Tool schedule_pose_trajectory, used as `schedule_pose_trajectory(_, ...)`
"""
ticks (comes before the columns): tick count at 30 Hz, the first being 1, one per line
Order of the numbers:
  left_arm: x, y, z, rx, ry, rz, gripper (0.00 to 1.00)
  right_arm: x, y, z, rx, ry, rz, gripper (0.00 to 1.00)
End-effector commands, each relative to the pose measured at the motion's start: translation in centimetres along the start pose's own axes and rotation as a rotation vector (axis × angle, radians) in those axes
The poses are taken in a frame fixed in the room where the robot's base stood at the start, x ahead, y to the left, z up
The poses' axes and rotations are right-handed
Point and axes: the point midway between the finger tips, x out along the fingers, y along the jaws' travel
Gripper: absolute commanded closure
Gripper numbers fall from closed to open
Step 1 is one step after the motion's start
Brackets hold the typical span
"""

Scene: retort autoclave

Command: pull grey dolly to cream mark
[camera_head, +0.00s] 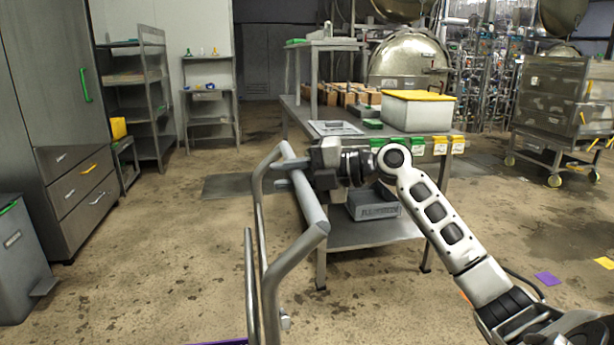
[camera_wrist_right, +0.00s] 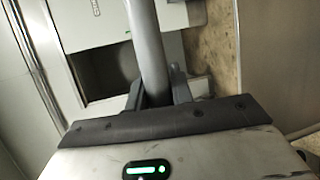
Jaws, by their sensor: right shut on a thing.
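The grey dolly shows in the head view as its tubular push handle (camera_head: 312,212), standing upright close in front of me; its deck is out of frame. My right gripper (camera_head: 287,176) reaches in from the right and is shut on the handle's upper bar. In the right wrist view the bar (camera_wrist_right: 149,45) runs between the two fingers of my right gripper (camera_wrist_right: 157,92). My left gripper is not in view. I cannot make out a cream mark on the floor for certain.
A steel table (camera_head: 372,236) with a yellow-lidded box (camera_head: 417,113) stands just beyond the handle. Purple (camera_head: 548,278) and yellow (camera_head: 605,262) floor marks lie at right. Drawers (camera_head: 80,190) and a grey bin (camera_head: 22,262) stand at left. Floor between bin and handle is clear.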

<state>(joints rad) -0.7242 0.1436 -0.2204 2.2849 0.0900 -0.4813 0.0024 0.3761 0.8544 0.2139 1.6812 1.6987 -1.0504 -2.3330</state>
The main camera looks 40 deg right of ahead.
Motion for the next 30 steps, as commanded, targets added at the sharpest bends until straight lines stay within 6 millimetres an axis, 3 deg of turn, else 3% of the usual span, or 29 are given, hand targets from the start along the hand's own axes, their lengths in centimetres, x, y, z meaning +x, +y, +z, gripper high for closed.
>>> schedule_pose_trajectory(8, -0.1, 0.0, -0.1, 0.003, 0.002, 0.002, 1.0, 0.1, 0.0, 0.0, 0.0, 0.0, -0.004, 1.0)
schedule_pose_trajectory(9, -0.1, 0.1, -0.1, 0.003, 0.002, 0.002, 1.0, 0.0, 0.0, 0.0, 0.0, 0.0, -0.004, 0.69)
schedule_pose_trajectory(11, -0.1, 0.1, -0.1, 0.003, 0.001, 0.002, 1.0, 0.0, 0.0, 0.0, 0.0, 0.0, -0.004, 0.56)
schedule_pose_trajectory(23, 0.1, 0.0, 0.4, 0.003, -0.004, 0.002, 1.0, -0.8, -0.2, 0.0, 0.001, -0.001, -0.004, 0.56)
schedule_pose_trajectory(30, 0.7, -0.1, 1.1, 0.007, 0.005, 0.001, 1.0, -5.5, -0.4, 0.0, 0.0, -0.003, -0.005, 0.56)
